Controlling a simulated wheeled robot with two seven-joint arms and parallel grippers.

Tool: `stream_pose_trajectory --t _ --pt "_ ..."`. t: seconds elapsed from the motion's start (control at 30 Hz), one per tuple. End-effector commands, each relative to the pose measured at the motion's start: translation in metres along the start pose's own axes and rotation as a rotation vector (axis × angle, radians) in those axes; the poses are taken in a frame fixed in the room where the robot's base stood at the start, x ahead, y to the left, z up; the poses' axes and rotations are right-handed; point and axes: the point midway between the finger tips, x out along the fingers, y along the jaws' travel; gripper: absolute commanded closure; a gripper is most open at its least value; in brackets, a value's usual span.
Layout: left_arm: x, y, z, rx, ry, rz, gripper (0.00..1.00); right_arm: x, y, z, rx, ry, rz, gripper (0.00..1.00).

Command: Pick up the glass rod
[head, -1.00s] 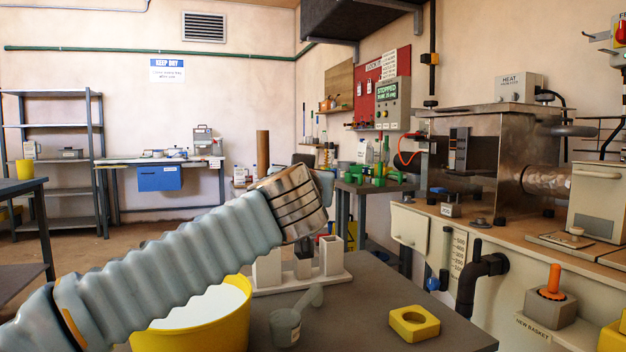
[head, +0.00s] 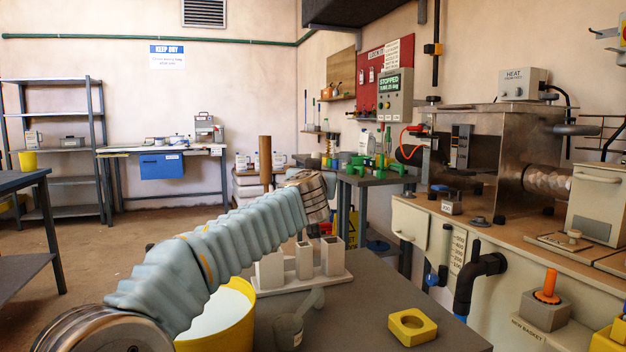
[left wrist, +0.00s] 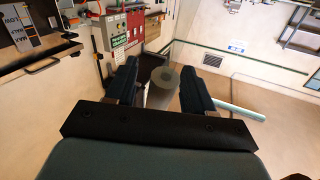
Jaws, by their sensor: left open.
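A pale blue-green rod (left wrist: 238,108), which looks like the glass rod, sticks out to the right beyond the right finger in the left wrist view. Its left end is hidden behind that finger. I cannot make it out in the head view. My left gripper (left wrist: 161,82) is open, with its two dark fingers apart. A grey round tube (left wrist: 161,94) shows between the fingers, seen nearly end-on; I cannot tell its distance or whether it touches them. In the head view my left arm crosses from lower left, and its gripper cannot be made out.
A yellow bucket (head: 240,325) with white contents stands under my arm. A white holder with square tubes (head: 330,275), a grey scoop (head: 288,328) and a yellow square ring (head: 413,326) are on the dark table (head: 370,300). A brown upright post (head: 265,160) rises behind my arm.

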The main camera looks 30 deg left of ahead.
Motion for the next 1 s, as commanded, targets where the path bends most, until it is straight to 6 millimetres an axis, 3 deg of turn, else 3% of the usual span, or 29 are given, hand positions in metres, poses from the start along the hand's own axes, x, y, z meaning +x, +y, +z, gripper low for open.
stream_pose_trajectory --t 0.17,0.5,0.77,1.0 --pt "0.0 0.0 0.001 0.0 0.0 0.0 0.5 0.001 0.0 0.0 0.0 0.0 0.0 0.53" --pt "-0.001 0.0 0.001 0.0 0.0 0.0 1.0 0.001 0.0 0.0 0.0 0.0 0.0 0.53" --pt "-0.001 0.0 -0.004 0.001 0.001 0.0 1.0 -0.001 -0.001 0.0 -0.001 -0.001 -0.001 0.53" --pt "0.0 -0.005 -0.052 -0.002 0.002 -0.001 1.0 -0.02 -0.013 0.003 -0.008 -0.01 -0.008 0.53"
